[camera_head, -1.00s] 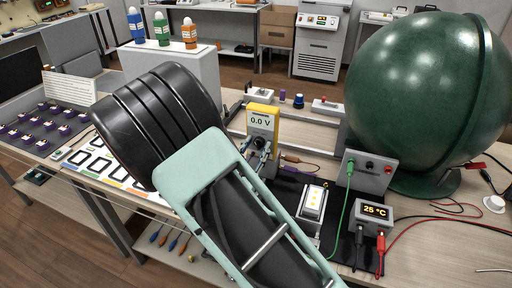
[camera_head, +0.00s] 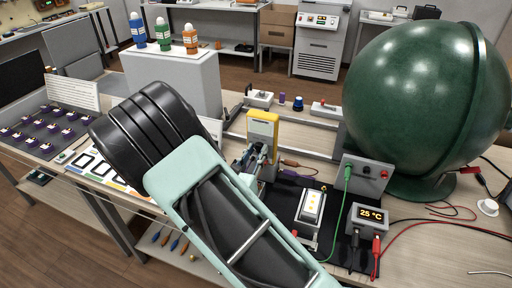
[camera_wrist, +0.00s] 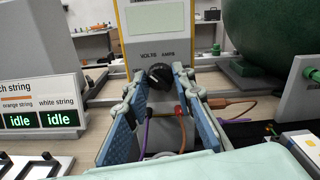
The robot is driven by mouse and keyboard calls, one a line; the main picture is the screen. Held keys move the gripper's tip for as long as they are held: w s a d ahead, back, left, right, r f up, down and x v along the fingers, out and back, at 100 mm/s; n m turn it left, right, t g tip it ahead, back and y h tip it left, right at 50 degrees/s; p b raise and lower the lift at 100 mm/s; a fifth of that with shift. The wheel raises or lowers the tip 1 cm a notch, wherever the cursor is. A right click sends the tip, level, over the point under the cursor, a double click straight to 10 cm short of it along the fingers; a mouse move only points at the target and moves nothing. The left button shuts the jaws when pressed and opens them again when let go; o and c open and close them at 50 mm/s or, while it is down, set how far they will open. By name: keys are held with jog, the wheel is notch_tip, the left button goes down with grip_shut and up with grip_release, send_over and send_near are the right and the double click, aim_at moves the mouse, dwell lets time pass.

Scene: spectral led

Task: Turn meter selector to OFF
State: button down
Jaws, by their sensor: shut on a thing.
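The meter is a yellow-framed unit with a grey front; it stands on the bench in the head view (camera_head: 262,122) and fills the top middle of the wrist view (camera_wrist: 120,18). Its display (camera_wrist: 157,18) is blank. The black round selector knob (camera_wrist: 157,78) sits below the lettering "VOLTS AMPS"; a pale mark shows on it, but I cannot read its setting. My gripper (camera_wrist: 160,80) has its fingertips on either side of the knob and is shut on it. In the head view my gripper (camera_head: 256,152) covers the knob.
Idle string panels (camera_wrist: 42,110) are at left.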

jog(key=n+p, duration=0.2)
jog(key=n, duration=0.1)
jog(key=shift+r+n+p, duration=0.2)
jog(key=shift+n+p, duration=0.1)
jog(key=shift+p, duration=0.05)
jog(key=shift+f+n+p, duration=0.15)
jog(key=shift+n+p, duration=0.75)
jog(key=shift+n, duration=0.3)
jog(key=c, duration=1.6)
grip_release()
jog(key=shift+s, duration=0.1)
jog(key=v, duration=1.2)
jog(key=shift+f, duration=0.1)
